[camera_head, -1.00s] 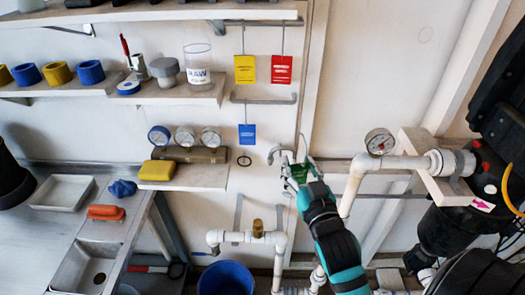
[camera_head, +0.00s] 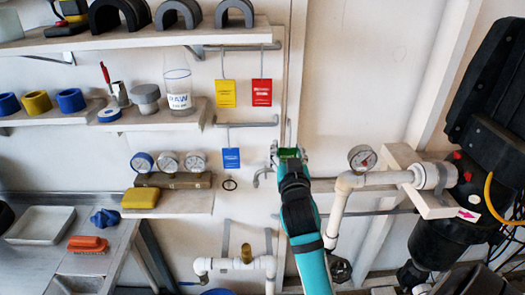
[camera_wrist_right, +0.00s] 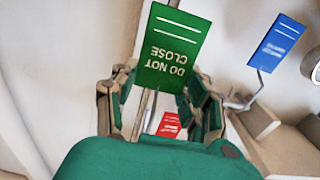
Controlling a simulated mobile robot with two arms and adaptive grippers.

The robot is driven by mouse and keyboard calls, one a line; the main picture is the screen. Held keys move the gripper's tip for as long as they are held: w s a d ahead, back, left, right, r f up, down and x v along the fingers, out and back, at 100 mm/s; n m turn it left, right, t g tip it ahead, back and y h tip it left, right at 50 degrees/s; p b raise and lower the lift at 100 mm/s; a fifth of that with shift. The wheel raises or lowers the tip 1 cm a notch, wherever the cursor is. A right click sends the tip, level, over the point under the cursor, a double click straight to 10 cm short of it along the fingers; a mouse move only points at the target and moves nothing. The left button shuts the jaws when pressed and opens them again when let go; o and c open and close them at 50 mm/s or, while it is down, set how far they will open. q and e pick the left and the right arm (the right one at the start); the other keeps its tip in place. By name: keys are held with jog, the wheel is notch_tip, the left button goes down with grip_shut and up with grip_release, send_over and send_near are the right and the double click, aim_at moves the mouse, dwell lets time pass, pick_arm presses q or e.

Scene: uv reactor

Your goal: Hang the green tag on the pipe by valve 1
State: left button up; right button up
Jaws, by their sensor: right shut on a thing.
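In the right wrist view the green tag (camera_wrist_right: 172,45) shows upside-down "DO NOT CLOSE" lettering between the fingers (camera_wrist_right: 160,100). A white pipe (camera_head: 335,210) with a pressure gauge (camera_head: 362,158) runs to the right of my gripper. A black handwheel (camera_head: 340,269) sits lower down, and a brass fitting (camera_head: 247,253) sits on a lower white pipe (camera_head: 215,265). No valve number is readable. My left gripper is not in view.
Yellow (camera_head: 226,93), red (camera_head: 262,92) and blue (camera_head: 231,158) tags hang on the wall. Shelves with jars, rings and gauges (camera_head: 169,163) fill the left. A black machine (camera_head: 470,170) stands at right. The wall between is mostly bare.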

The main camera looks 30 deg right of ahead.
jog(key=w, duration=0.2)
jog(key=w+a, duration=0.1)
jog(key=w, duration=0.4)
jog(key=shift+w+a+f+p, duration=0.2)
jog(key=shift+f+p, duration=0.15)
jog(key=shift+w+a+f, duration=0.1)
jog(key=shift+w+f, duration=0.05)
jog(key=shift+w, duration=0.3)
jog(key=shift+w+a+f, duration=0.1)
jog(key=shift+w, duration=0.35)
notch_tip(320, 180, down, 2)
jog(key=shift+f+p, duration=0.25)
jog(key=shift+p, duration=0.2)
jog(key=shift+s+f, duration=0.1)
jog(key=shift+s, duration=0.05)
jog(key=shift+f, duration=0.1)
jog(key=o, duration=0.9)
jog(key=shift+o, duration=0.2)
jog(key=shift+f, duration=0.2)
